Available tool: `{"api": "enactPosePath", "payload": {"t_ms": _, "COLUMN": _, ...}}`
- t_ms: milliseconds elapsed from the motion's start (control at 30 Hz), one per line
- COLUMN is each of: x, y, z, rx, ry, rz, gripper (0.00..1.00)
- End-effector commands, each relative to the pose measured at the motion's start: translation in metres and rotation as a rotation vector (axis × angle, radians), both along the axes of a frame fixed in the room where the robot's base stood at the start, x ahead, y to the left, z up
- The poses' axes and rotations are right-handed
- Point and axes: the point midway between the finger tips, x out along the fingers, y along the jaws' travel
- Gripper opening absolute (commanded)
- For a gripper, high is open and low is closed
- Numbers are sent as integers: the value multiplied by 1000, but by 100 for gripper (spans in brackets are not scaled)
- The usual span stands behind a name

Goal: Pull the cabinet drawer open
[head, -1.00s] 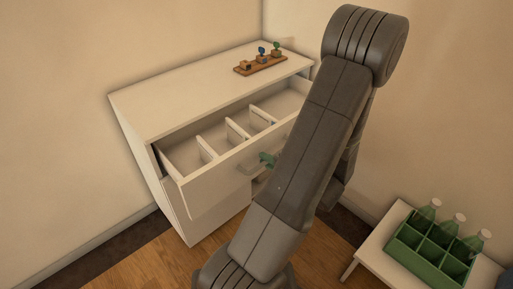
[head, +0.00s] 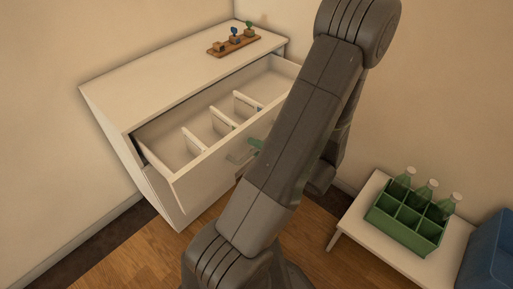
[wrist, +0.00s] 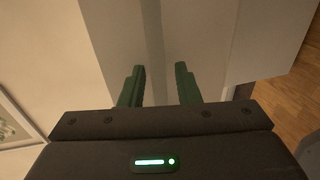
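The white cabinet (head: 165,75) stands against the wall in the head view. Its top drawer (head: 215,165) is pulled well out, showing an inside split by several white dividers. My gripper (head: 243,151) is at the drawer's front, partly hidden by my arm; its green fingers show there. In the wrist view my gripper (wrist: 160,78) has its two green fingers apart, with a pale panel and a grey vertical strip beyond the gap. Nothing is visibly clamped between them. Whether a finger touches the drawer front is unclear.
A wooden board (head: 234,46) with small plants or figures sits on the cabinet top. Wood floor lies open before the cabinet.

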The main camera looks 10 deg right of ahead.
Motion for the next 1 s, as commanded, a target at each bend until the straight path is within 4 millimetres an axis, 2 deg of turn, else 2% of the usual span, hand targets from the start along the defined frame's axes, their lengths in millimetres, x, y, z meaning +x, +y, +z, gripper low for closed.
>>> {"api": "enactPosePath", "payload": {"t_ms": 267, "x": 0, "y": -1, "z": 1, "rx": 0, "ry": -1, "rz": -1, "gripper": 29}}
{"api": "enactPosePath", "payload": {"t_ms": 433, "x": -9, "y": -8, "z": 4, "rx": 0, "ry": -1, "rz": -4, "gripper": 29}}
{"api": "enactPosePath", "payload": {"t_ms": 1000, "x": -87, "y": -65, "z": 24, "rx": -1, "ry": -1, "rz": -5, "gripper": 29}}
